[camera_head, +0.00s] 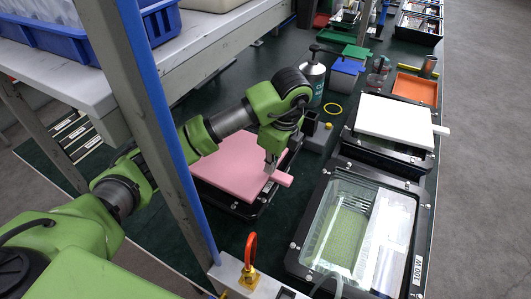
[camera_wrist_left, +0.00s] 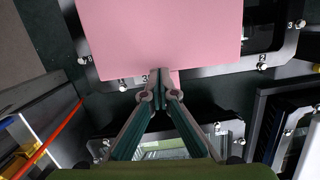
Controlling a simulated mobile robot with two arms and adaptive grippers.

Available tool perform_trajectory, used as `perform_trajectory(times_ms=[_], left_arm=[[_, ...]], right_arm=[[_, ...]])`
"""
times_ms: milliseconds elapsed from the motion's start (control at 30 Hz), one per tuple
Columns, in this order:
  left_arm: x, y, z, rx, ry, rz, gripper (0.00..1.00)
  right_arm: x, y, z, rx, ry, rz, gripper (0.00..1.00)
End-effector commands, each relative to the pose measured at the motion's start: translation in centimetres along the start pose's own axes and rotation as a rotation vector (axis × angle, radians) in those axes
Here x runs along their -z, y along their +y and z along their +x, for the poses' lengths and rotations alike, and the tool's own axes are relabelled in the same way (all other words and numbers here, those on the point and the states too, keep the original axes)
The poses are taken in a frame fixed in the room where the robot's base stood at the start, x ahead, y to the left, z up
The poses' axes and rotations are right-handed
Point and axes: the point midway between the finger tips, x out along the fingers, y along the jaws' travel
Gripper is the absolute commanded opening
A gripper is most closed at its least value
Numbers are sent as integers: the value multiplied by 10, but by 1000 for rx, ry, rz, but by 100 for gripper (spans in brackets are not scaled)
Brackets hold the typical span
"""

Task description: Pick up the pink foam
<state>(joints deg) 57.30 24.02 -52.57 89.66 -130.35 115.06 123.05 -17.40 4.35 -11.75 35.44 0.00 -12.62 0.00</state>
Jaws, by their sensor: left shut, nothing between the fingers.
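The pink foam (camera_head: 232,165) is a flat slab with a small tab at its right corner. It lies on a black housing frame (camera_head: 252,211) on the dark green bench. In the left wrist view the foam (camera_wrist_left: 160,35) fills the upper middle, over the black frame. My left gripper (camera_head: 270,166) is at the foam's tab end, with its fingers pointing down. In the left wrist view the left gripper (camera_wrist_left: 160,72) has its fingertips together, right at the foam's edge by the tab, with nothing between them. I cannot tell whether they touch the foam. My right gripper is not in view.
A housing with a glass front (camera_head: 345,228) stands at the right, and a white foam slab (camera_head: 394,119) lies on another frame behind it. A grey-blue post (camera_head: 150,110) rises at the left.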

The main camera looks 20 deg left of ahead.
Motion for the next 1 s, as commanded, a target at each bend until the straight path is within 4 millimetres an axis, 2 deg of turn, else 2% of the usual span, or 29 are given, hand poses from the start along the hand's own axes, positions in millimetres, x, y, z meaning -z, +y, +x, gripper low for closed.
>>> perform_trajectory(times_ms=[400, 567, 700, 800, 1000], left_arm=[[-84, 1, 11, -3, -2, -6, 0], [-112, 1, 16, -2, -2, -5, 0], [-110, 1, 25, -3, 0, 1, 0], [-109, 0, 35, 0, -1, 1, 0], [-108, 0, 36, -1, 0, 0, 0]], right_arm=[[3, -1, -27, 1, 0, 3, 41], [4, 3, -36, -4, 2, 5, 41], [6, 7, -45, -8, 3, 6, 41], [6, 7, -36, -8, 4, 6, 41], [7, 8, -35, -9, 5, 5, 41]])
